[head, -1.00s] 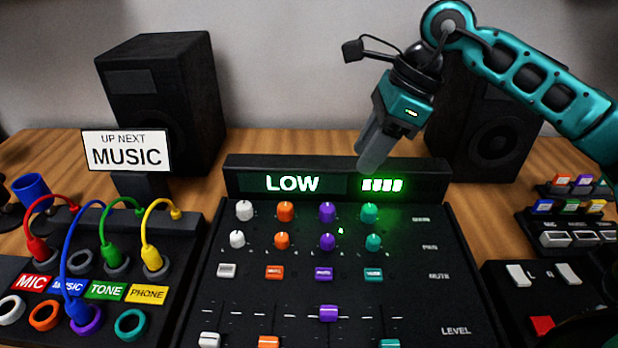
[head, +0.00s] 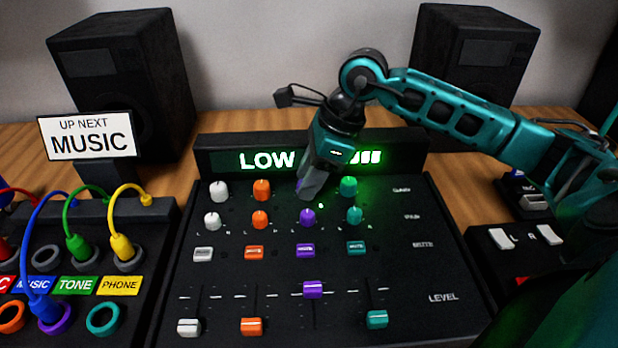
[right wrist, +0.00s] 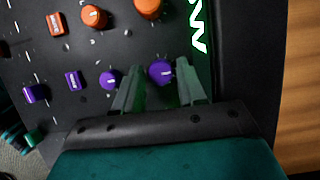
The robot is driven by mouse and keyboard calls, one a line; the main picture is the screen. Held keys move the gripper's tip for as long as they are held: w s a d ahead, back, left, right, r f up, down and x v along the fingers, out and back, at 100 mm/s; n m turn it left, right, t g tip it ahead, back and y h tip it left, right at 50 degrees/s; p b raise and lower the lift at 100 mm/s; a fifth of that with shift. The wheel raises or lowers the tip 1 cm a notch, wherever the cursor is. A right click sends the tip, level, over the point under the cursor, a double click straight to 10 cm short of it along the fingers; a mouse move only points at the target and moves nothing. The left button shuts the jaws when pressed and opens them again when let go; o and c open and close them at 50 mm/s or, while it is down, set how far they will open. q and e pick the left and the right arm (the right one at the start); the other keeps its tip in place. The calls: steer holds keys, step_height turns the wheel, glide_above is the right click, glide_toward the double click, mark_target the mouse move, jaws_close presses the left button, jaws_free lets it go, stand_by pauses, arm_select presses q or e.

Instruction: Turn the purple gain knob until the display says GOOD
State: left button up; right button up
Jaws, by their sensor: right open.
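My right gripper (head: 306,192) is over the top row of mixer knobs with its fingers pointing down. In the right wrist view its open fingers (right wrist: 160,95) stand on either side of the purple gain knob (right wrist: 161,72); I cannot tell whether they touch it. The lower purple knob (head: 307,217) shows just below the fingertips, and in the wrist view (right wrist: 110,79). My left gripper is not in view.
White (head: 219,191), orange (head: 262,190) and teal (head: 348,187) gain knobs flank the gripper closely. Buttons and sliders lie below on the mixer (head: 430,290). A cable patch panel (head: 150,225) is at left, with a MUSIC sign (head: 89,136) behind. Speakers stand at the back.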

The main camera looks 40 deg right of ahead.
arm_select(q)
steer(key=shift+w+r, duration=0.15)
arm_select(e)
steer(key=shift+f, duration=0.1)
steer(key=shift+c, duration=0.4)
steer(key=shift+c, duration=0.7)
jaws_close()
steer(key=shift+m, duration=0.3)
steer(key=shift+m+t+h+b, duration=0.3)
steer(key=shift+m+h+b, duration=0.1)
steer(key=shift+m, duration=0.4)
steer(key=shift+a+m+t+h, duration=0.1)
steer(key=shift+m+t+h, duration=0.2)
steer(key=shift+m, duration=0.8)
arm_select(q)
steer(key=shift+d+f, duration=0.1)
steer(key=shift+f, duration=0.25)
arm_select(e)
steer(key=shift+m, duration=0.3)
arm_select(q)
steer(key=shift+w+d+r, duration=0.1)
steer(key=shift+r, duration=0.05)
